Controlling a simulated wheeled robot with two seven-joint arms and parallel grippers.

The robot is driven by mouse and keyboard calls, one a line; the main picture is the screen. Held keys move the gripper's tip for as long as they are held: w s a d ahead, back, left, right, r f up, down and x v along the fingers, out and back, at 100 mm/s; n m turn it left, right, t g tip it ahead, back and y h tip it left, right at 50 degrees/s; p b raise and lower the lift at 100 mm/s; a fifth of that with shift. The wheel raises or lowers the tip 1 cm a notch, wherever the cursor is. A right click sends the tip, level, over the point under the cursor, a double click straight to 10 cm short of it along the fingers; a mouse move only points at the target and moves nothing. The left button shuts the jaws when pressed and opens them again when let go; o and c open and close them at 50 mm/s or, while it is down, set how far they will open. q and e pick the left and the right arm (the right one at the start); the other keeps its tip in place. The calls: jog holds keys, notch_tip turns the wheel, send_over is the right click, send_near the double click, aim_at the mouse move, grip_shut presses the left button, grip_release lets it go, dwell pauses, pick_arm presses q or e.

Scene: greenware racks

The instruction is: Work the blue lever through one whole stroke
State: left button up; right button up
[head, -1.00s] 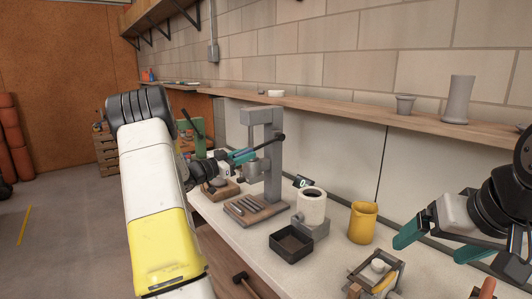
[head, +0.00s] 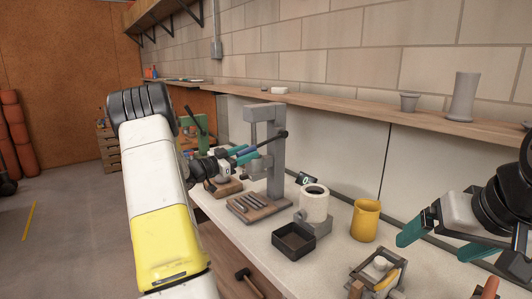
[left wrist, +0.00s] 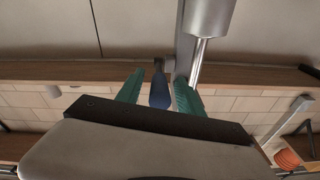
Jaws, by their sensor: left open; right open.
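The blue lever (head: 247,151) is on a grey upright press (head: 274,165) standing on the bench; its rod runs to a black knob at the right. My left gripper (head: 243,154) is at the lever's blue end. In the left wrist view the blue grip (left wrist: 160,90) lies between the two teal fingers of my left gripper (left wrist: 158,90), with gaps on both sides, so the fingers are open around it. My right gripper (head: 440,242) is open and empty at the right, above the bench front, away from the press.
A black tray (head: 293,240), a white cylinder (head: 314,205) on a grey stand, a yellow jug (head: 365,221) and a small frame (head: 378,273) stand right of the press. A green device (head: 203,128) is behind my left arm. A wall shelf (head: 340,108) runs behind.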

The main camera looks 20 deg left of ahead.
pick_arm(q)
jog(key=v, duration=0.6)
jog(key=shift+s+a, duration=0.15)
jog(key=shift+s, duration=0.15)
